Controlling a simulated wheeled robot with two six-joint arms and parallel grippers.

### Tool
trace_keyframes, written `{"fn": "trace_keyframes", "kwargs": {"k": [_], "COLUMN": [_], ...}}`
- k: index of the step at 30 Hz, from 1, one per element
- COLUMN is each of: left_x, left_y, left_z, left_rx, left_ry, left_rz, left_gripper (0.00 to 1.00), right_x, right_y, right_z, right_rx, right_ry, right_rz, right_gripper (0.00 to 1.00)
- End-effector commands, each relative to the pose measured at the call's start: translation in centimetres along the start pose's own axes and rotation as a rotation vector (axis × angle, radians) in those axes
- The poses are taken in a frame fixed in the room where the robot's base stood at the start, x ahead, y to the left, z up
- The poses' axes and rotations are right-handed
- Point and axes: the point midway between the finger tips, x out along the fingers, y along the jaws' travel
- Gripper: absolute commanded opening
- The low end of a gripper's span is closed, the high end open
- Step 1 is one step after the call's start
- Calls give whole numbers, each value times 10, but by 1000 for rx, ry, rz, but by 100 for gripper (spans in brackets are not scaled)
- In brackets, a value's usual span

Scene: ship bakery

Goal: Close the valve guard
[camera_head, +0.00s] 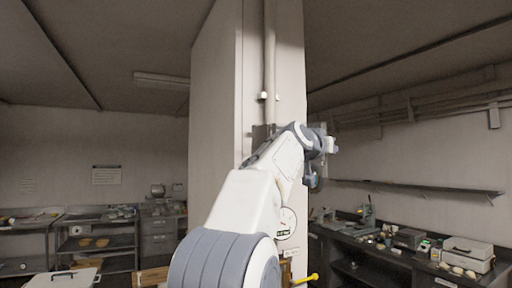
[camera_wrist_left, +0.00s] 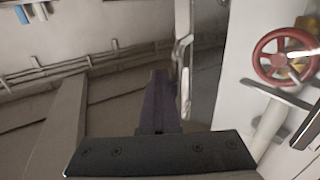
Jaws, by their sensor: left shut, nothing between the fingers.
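My left arm crosses the middle of the head view, and its gripper (camera_head: 314,178) is beside the pillar, partly hidden by my wrist. In the left wrist view the fingers (camera_wrist_left: 160,90) are shut and empty. A grey panel, seemingly the valve guard (camera_wrist_left: 207,70), stands right of the fingers, with a pale handle-like strip along its near edge. The fingertips are close to that strip; I cannot tell whether they touch. A red valve wheel (camera_wrist_left: 262,60) is uncovered on a white surface farther right. In the head view, part of a grey plate shows behind my arm. My right gripper is out of view.
The white pillar (camera_head: 217,90) carries a vertical pipe (camera_head: 269,60) and a round gauge (camera_head: 288,222). A yellow-ended lever (camera_head: 306,279) sticks out low on it. A cluttered counter (camera_head: 380,255) stands right, metal tables with trays left.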

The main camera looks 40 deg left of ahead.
Motion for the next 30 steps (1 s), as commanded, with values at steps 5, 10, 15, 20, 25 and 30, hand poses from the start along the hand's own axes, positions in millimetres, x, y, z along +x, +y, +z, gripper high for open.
{"fn": "trace_keyframes", "kwargs": {"k": [5, 10, 15, 20, 25, 30], "left_x": [0, 0, -2, -13, -39, -71], "left_y": [-3, -3, -1, 11, 36, 53], "left_z": [1, 1, 1, 2, 4, 3], "left_rx": [2, 2, 2, 3, 3, 2], "left_ry": [0, 0, 0, 1, 3, 2], "left_rz": [-6, -6, -6, -5, -2, -11], "left_gripper": [0, 0, 0, 0, 0, 0], "right_x": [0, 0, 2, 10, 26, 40], "right_y": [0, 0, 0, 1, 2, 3], "right_z": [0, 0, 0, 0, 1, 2], "right_rx": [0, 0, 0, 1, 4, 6], "right_ry": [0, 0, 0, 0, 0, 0], "right_rz": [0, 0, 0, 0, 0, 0], "right_gripper": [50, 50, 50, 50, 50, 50]}}
